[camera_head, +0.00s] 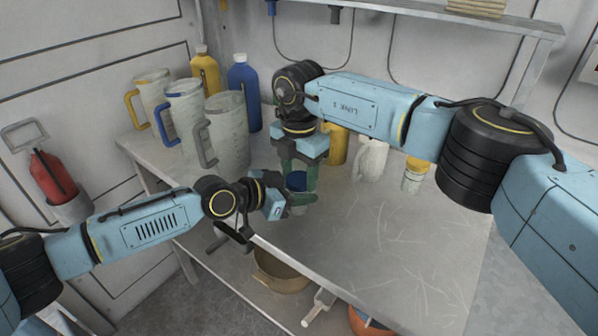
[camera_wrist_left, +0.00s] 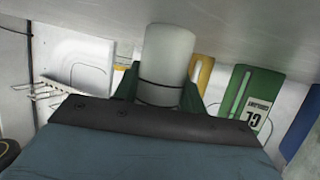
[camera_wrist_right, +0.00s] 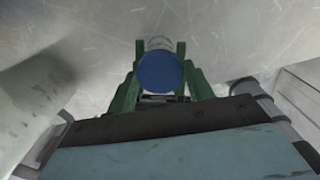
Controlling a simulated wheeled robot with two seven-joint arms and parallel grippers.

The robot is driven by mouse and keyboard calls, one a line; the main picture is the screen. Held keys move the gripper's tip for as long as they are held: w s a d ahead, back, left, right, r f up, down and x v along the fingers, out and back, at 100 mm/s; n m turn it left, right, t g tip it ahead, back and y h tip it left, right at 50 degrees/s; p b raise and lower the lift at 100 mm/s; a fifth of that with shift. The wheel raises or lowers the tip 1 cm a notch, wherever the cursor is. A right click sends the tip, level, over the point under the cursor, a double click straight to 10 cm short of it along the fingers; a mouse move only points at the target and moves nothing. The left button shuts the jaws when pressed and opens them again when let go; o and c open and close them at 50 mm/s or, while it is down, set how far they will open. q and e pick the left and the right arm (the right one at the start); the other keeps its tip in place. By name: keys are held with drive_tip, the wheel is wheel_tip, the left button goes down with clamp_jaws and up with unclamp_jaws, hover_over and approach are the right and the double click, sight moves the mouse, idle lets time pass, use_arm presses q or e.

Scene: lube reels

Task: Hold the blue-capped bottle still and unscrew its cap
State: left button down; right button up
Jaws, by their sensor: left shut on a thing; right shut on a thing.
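The blue-capped bottle stands near the front edge of the metal bench, between my two grippers. Its blue cap (camera_head: 297,180) shows under my right gripper (camera_head: 300,172), which comes down from above with its green fingers shut on the cap. In the right wrist view the round cap (camera_wrist_right: 160,72) sits between the green fingers. My left gripper (camera_head: 287,203) comes in from the left, shut around the bottle's body. In the left wrist view the pale body (camera_wrist_left: 168,55) is between the fingers. Whether the cap has turned on the neck cannot be told.
Several pale jugs (camera_head: 228,132) stand left of the grippers, with a yellow bottle (camera_head: 205,72) and blue bottle (camera_head: 243,90) behind. Another pale jug (camera_head: 371,158) and a yellow-lidded jar (camera_head: 415,176) stand right. The bench (camera_head: 400,245) is clear at front right. A green container (camera_wrist_left: 250,100) shows in the left wrist view.

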drive_tip(key=o, duration=1.1)
drive_tip(key=shift+o, duration=0.3)
drive_tip(key=shift+r, duration=2.3)
wheel_tip(320, 180, up, 3)
drive_tip(key=m, duration=0.3)
drive_tip(key=shift+f, duration=0.1)
wheel_tip(320, 180, down, 8)
drive_tip(key=shift+r, duration=0.25)
drive_tip(key=shift+c, duration=0.5)
